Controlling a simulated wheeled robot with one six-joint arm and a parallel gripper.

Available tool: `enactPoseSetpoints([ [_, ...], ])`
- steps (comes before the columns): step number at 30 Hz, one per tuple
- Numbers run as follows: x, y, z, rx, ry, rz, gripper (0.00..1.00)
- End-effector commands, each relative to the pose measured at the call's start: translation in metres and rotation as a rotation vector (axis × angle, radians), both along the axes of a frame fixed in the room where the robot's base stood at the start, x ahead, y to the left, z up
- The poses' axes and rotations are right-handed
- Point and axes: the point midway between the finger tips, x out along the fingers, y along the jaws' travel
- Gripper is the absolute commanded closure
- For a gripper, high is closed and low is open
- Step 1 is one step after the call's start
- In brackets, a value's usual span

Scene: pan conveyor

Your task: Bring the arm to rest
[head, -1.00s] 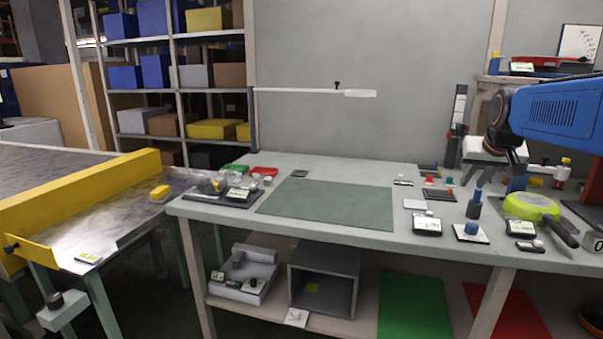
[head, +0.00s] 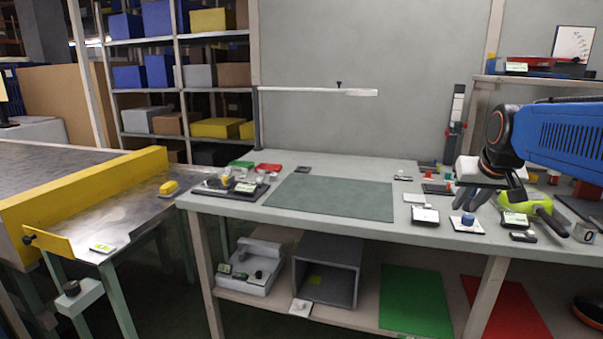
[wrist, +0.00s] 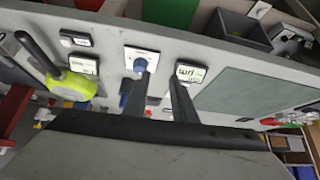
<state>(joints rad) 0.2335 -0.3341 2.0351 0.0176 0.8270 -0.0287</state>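My gripper (head: 468,204) hangs from my blue arm over the right part of the workbench (head: 335,226). In the wrist view its two dark fingers (wrist: 156,70) stand apart, with nothing visible held between them. A blue knob on a white plate (head: 467,223) lies on the bench just in front of the fingers; it also shows in the wrist view (wrist: 141,54). A blue cylinder (wrist: 125,97) is partly hidden behind one finger. The lime-green pan (head: 532,202) with its dark handle sits to the right of my gripper, partly covered by my arm.
Labelled devices (head: 425,215) and small parts crowd the bench around my gripper. A green mat (head: 335,198) in the bench's middle is clear. A conveyor with a yellow rail (head: 90,185) stands at left. A raised shelf (head: 530,76) is at the back right.

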Motion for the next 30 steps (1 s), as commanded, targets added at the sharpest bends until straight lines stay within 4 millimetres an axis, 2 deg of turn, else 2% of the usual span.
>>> enactPoseSetpoints([
  [5,-0.048,0.031,-0.023,0.006,0.032,0.041,0.76],
  [8,-0.085,0.051,-0.044,0.011,0.06,0.072,0.76],
  [12,-0.136,0.074,-0.077,0.015,0.1,0.115,0.76],
  [18,-0.204,0.098,-0.126,0.018,0.154,0.173,0.76],
  [21,-0.23,0.105,-0.147,0.018,0.176,0.193,0.76],
  [24,-0.246,0.108,-0.16,0.019,0.19,0.206,0.76],
  [30,-0.257,0.11,-0.17,0.018,0.199,0.215,0.76],
])
